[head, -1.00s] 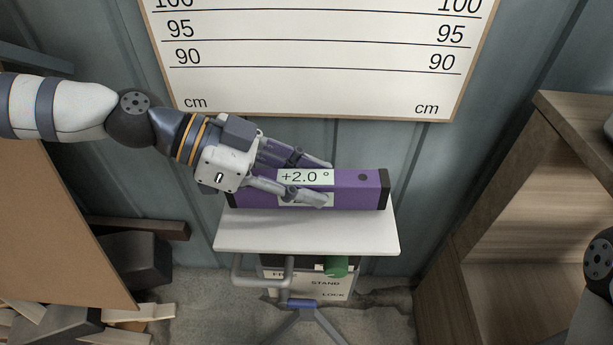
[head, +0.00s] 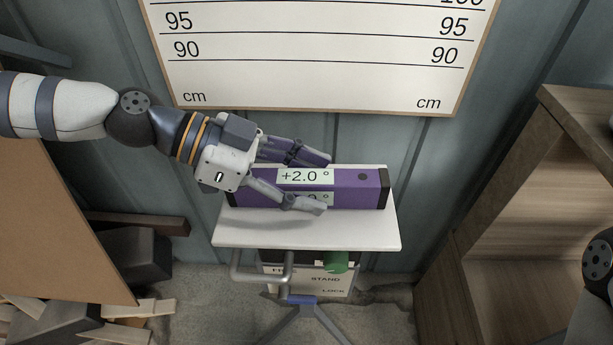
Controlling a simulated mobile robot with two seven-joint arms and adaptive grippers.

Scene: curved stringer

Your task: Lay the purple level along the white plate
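The purple level (head: 350,188) lies lengthwise on the white plate (head: 310,232), toward its back edge. It has black end caps and a display reading +2.0 °; a second reading on its front face is partly hidden. My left gripper (head: 318,184) is over the level's left half, one finger behind it and one in front. Its fingers are spread, with the level between them. The level's left end is partly hidden by the gripper. My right gripper is not in view; only part of my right arm shows at the right edge.
The plate tops a stand with a green knob (head: 336,262), a grey handle (head: 262,272) and a sign reading STAND and LOCK. A cm scale board (head: 320,75) hangs behind. A wooden shelf (head: 520,210) stands right; a brown panel (head: 55,225) and wood scraps lie left.

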